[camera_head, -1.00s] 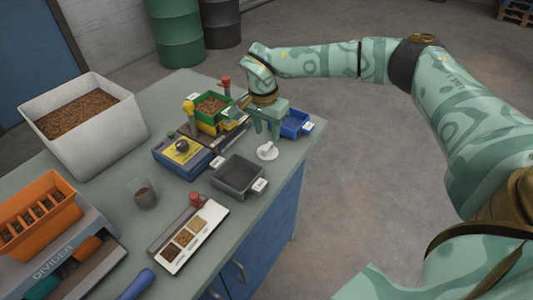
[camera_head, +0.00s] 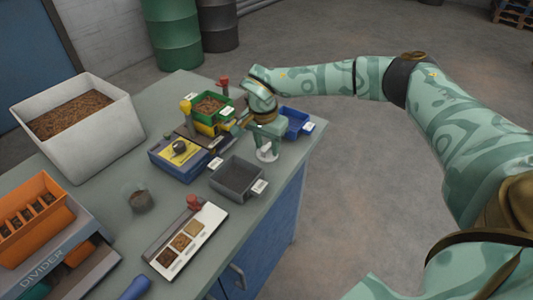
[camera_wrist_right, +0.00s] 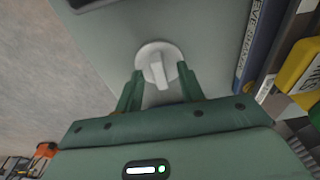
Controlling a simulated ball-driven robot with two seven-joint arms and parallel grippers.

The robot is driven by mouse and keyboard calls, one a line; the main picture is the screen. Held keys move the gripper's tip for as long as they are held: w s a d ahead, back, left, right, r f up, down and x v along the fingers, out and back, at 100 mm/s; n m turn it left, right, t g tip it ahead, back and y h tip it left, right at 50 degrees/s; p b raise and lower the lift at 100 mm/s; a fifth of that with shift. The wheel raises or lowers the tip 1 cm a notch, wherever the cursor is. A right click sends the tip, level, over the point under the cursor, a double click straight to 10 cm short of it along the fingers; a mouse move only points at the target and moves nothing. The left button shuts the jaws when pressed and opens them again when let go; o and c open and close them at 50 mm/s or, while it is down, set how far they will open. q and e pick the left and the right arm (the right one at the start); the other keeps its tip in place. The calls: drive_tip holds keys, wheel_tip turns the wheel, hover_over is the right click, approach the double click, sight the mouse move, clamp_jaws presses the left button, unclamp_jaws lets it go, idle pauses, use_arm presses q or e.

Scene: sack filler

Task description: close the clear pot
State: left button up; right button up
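The clear pot (camera_head: 138,198) stands upright and open on the bench, with dark material inside. A round white lid with a raised bar handle (camera_head: 267,154) lies on the bench near its right edge, apart from the pot. My right gripper (camera_head: 266,147) is low over this lid, with its fingers pointing down. In the right wrist view the lid (camera_wrist_right: 149,52) shows ahead, and the open fingers of my right gripper (camera_wrist_right: 160,80) stand either side of its handle, with gaps showing. My left gripper is not in view.
A grey tray (camera_head: 238,178) and a blue bin (camera_head: 297,122) are close to my right gripper. A scale with a yellow top (camera_head: 180,152), a sample board (camera_head: 186,240), a white crate (camera_head: 75,113) and an orange divider (camera_head: 35,215) occupy the bench. Bench around the pot is clear.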

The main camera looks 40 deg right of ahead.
sight(269, 147)
clamp_jaws()
drive_tip(key=shift+r, duration=0.15)
drive_tip(key=shift+r, duration=0.25)
drive_tip(key=r, duration=0.1)
drive_tip(key=r+p, duration=0.2)
drive_tip(key=shift+s+a+r, duration=0.1)
drive_tip(key=shift+s+r, duration=0.2)
drive_tip(key=shift+r, duration=0.05)
use_arm(q)
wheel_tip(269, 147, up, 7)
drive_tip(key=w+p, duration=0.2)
drive_tip(key=p, duration=0.3)
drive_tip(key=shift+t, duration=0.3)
use_arm(e)
drive_tip(key=s+a+r, duration=0.3)
drive_tip(key=s+r, duration=0.5)
drive_tip(key=s, duration=0.5)
drive_tip(key=shift+r, duration=0.35)
